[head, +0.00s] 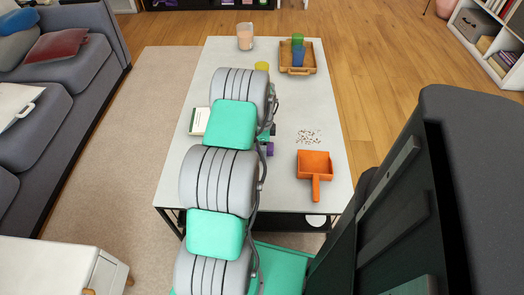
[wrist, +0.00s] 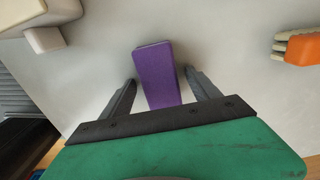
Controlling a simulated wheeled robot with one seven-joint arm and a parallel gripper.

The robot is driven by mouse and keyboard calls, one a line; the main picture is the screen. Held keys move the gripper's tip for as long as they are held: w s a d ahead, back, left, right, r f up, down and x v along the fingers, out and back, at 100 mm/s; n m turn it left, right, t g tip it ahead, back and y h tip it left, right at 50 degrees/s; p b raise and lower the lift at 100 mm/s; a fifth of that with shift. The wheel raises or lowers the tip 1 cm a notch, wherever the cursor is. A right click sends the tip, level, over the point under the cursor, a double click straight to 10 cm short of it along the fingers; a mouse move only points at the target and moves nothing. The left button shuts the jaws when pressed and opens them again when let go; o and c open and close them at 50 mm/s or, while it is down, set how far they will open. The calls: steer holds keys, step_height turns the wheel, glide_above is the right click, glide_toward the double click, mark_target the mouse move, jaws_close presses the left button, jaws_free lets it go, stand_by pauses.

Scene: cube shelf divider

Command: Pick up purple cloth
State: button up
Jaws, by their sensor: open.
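The purple cloth (wrist: 158,72) looks like a folded block on the light table top in the wrist view. It lies between the two dark fingers of my gripper (wrist: 160,86), with a gap on each side. The fingers are open and do not appear to touch it. In the head view my arm hides most of the cloth, and only a small purple edge (head: 270,149) shows to the right of the arm. My gripper is hidden behind the arm there.
A wooden tray (head: 306,64) with green and blue cups stands at the back right. A glass (head: 245,37) and a yellow cup (head: 262,66) stand at the back.

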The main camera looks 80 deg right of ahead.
jaws_close()
stand_by(0.8)
steer(key=shift+r, duration=0.15)
steer(key=shift+r, duration=0.25)
step_height(320, 180, up, 3)
steer(key=shift+d+f+p, duration=0.1)
steer(key=shift+p, duration=0.45)
steer(key=s+a+r+p, duration=0.3)
steer(key=a+r, duration=0.6)
steer(key=a, duration=0.5)
steer(key=shift+r, duration=0.25)
